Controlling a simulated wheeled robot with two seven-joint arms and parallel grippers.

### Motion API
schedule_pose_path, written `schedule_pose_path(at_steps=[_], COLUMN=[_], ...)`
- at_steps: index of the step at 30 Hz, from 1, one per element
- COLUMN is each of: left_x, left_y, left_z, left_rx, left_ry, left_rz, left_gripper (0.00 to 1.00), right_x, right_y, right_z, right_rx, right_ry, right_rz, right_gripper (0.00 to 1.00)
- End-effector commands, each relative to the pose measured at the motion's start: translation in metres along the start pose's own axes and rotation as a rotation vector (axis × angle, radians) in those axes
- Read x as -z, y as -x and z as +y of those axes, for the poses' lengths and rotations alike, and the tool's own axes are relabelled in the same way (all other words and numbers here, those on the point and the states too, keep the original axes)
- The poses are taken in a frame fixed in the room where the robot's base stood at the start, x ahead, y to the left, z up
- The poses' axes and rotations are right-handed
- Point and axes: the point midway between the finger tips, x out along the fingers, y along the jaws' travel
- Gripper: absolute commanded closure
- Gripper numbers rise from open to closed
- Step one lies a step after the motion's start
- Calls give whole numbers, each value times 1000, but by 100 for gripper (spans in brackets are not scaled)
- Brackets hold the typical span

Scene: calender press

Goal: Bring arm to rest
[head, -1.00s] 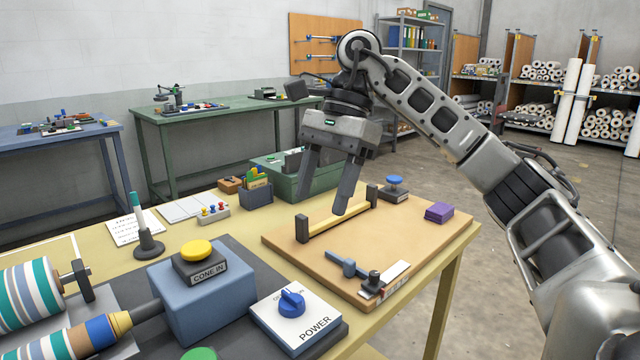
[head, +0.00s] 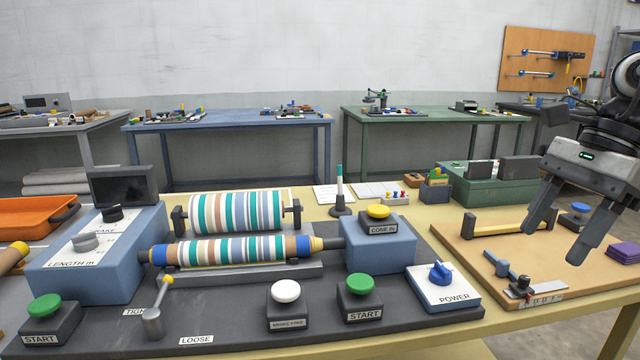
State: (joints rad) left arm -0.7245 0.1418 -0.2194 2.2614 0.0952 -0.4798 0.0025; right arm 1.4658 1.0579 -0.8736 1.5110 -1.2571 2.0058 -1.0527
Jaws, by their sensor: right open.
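My right gripper (head: 557,238) shows at the right side of the head view, its two dark fingers pointing down and spread apart. It is empty and hangs in front of or above the right part of the wooden board (head: 478,258). The rest of my right arm is mostly cut off by the right edge of the picture. My left gripper is not in view.
The calender press (head: 240,212) with striped rolls stands on the yellow table, with a CONE IN button (head: 379,211), POWER knob (head: 440,272) and START button (head: 359,285). A green box (head: 500,190) stands behind the board. An orange tray (head: 30,215) is at left.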

Motion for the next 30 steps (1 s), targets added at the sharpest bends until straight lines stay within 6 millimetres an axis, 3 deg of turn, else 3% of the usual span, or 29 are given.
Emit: schedule_pose_path(at_steps=[11,19,24,27,30], left_x=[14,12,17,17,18], left_y=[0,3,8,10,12], left_z=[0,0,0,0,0], left_rx=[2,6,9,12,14], left_ry=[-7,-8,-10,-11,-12], left_rz=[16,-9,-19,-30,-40], left_gripper=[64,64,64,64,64], right_x=[-71,-162,-224,-234,-220], right_y=[-71,-131,-148,-150,-162], right_z=[-20,-15,-11,-18,-28], right_rx=[-61,-207,-426,-580,-742], right_ry=[-17,-202,-592,-919,-1306], right_rz=[-301,-760,-1240,-1503,-1727], right_gripper=[41,41,41,41,41])
